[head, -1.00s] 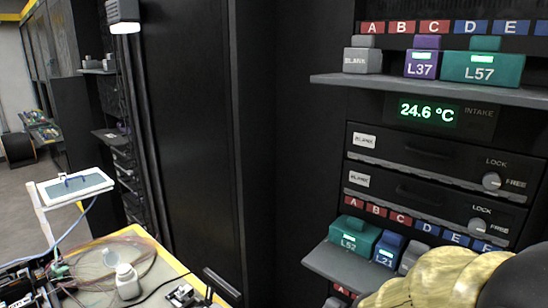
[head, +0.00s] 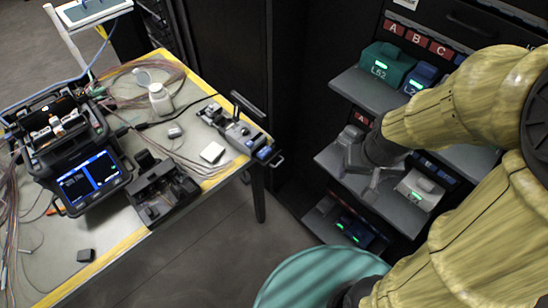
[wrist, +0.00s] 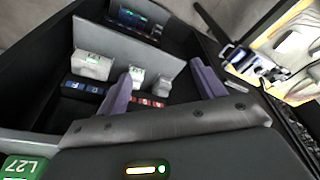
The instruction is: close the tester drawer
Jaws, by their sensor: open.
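The tester appears to be the small grey-and-black device (head: 235,130) at the right edge of the table in the head view. A dark part with a handle (head: 272,156) sticks out at its table-edge end; I cannot tell how far it is open. A similar device shows in the wrist view (wrist: 255,66) at the right. My gripper (head: 358,166) is in front of the rack shelves, well to the right of the tester. In the wrist view its two fingers (wrist: 163,86) are spread, with nothing between them but shelves beyond.
The rack's shelves (head: 325,160) carry labelled modules, including a green one (head: 385,65), close to my gripper. The table (head: 215,180) holds a splicer with a screen (head: 88,180), a black tray-like device (head: 160,192) and a white bottle (head: 160,98). Floor shows between table and rack.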

